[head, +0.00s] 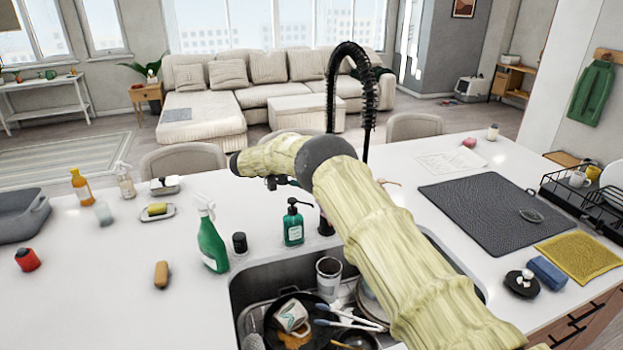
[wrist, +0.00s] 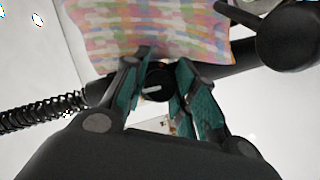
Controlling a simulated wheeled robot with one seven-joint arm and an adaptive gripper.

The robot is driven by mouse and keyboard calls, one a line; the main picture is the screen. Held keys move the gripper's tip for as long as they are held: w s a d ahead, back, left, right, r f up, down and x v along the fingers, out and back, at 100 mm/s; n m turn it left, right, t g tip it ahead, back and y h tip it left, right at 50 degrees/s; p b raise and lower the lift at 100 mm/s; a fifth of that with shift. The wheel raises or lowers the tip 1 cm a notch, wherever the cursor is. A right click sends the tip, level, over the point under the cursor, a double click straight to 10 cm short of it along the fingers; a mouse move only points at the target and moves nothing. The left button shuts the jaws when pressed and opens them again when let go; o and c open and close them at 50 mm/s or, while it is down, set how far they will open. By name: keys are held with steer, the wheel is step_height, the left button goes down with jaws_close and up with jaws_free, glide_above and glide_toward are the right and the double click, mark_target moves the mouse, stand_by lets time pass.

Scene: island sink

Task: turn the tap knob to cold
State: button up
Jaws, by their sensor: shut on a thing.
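The black tap with its coiled spring hose (head: 369,95) rises behind the sink in the head view. Its coil (wrist: 42,112) also shows at the left in the wrist view. The round black tap knob (wrist: 157,88) has a pale pointer mark and sits between the teal-padded fingers. My gripper (wrist: 161,77) is closed around the knob, one finger on each side. In the head view my arm hides the knob and most of the gripper. I cannot tell from the mark which setting the knob is at.
The sink (head: 240,290) holds a pan, a mug and other dishes. A green soap pump (head: 293,226) and a green spray bottle (head: 211,242) stand close left of my arm. A dark drying mat (head: 465,215) lies right. A multicoloured patterned surface (wrist: 150,30) lies beyond the fingers.

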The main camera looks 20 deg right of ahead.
steer(key=shift+r+n, duration=0.1)
steer(key=shift+n, duration=0.2)
stand_by(0.4)
steer(key=o, duration=1)
steer(key=shift+w, duration=0.1)
